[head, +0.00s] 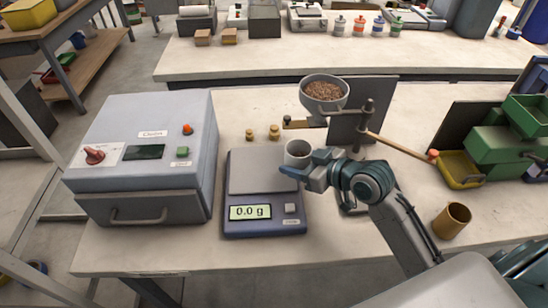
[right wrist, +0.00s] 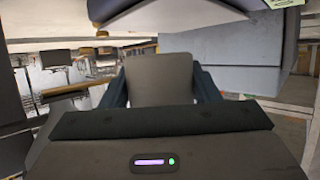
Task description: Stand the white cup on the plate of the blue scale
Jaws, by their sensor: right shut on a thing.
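The white cup (head: 298,152) is upright in my right gripper (head: 304,172), which is shut on it. In the right wrist view the cup (right wrist: 160,78) fills the gap between the two dark fingers. The blue scale (head: 264,222) stands on the bench with its bare grey plate (head: 258,172); its display reads 0.0 g. In the head view the cup overlaps the plate's right edge; its height above the plate is hard to tell. My left gripper is not in view.
A grey machine (head: 145,150) with a red knob stands left of the scale. Two brass weights (head: 262,133) stand behind it. A bowl of pellets (head: 324,92) and a pivoted wooden rod (head: 402,145) are behind my right arm. A brass cup (head: 451,220) and green bins (head: 500,143) are right.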

